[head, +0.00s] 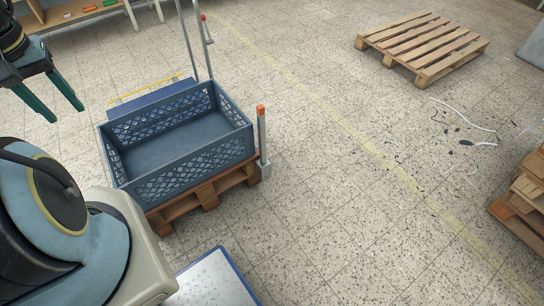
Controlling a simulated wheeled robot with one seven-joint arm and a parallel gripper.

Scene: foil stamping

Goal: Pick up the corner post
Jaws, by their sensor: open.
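The corner post (262,136) is a short grey upright with an orange-red top. It stands upright at the right front corner of a blue-grey crate, on or against a pale block by the pallet's edge. My gripper (66,113) is at the upper left, with its two dark green fingers apart and nothing between them. It is well to the left of the post, with the crate between them. No part of the post's upper length is hidden.
The empty lattice-sided crate (190,164) sits on a wooden pallet (209,195). Behind it are a blue platform (152,98) and tall metal poles (187,40). An empty pallet (424,46) lies at the upper right. Cable and debris (468,125) litter the right floor. The middle floor is clear.

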